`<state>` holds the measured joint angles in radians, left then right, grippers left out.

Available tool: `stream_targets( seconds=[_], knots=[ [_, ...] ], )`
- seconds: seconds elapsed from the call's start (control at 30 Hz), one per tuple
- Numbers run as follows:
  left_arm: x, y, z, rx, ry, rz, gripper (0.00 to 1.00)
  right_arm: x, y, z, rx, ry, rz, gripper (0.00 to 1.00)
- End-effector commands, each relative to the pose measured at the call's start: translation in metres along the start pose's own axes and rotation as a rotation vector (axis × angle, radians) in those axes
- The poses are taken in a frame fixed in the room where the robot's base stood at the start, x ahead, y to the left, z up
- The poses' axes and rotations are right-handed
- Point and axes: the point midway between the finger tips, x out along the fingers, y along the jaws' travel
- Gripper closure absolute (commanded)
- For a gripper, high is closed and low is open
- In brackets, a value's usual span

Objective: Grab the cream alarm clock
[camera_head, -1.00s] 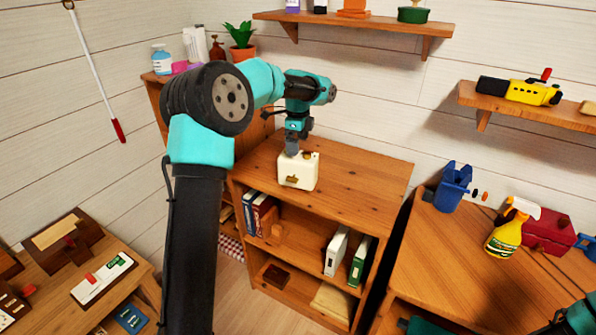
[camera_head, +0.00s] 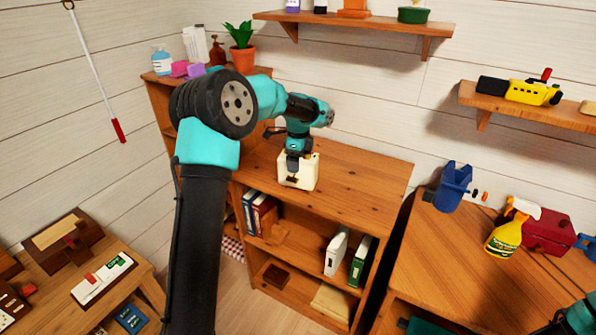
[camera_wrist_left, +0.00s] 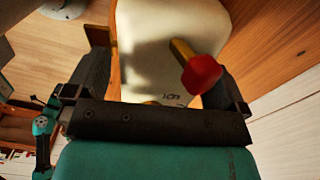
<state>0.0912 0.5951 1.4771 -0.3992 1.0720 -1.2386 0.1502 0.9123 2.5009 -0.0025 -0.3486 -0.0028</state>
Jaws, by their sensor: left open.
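The cream alarm clock (camera_head: 300,180) stands on top of the wooden bookcase, near its front left part, in the head view. My left gripper (camera_head: 294,166) points down over it and hides part of its upper face. In the left wrist view the pale clock body (camera_wrist_left: 150,45) lies between the two dark fingers of my open left gripper (camera_wrist_left: 160,70). A red knob on a yellow stem (camera_wrist_left: 203,73) sticks up from it there. Whether the fingers touch the clock I cannot tell.
The bookcase top (camera_head: 365,180) is clear to the clock's right. A potted plant (camera_head: 241,50) and bottles stand on a cabinet behind the left arm. A wall shelf (camera_head: 360,24) hangs above. A spray bottle (camera_head: 507,232) and red box (camera_head: 548,232) stand on the right-hand table.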

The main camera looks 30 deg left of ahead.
Motion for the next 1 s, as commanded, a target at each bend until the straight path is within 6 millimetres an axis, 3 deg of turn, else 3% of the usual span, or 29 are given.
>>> stream_targets(
  seconds=[0.5,1.0],
  knots=[
    [0.0025,-0.0001,0.0002,-0.001,0.0,-0.001,0.0,0.0,0.0,0.0,0.0,0.0,0.0,0.0],
    [0.0024,0.0,0.0002,-0.001,0.0,-0.001,0.48,0.0,0.0,0.0,0.0,0.0,0.0,0.0]
  ],
)
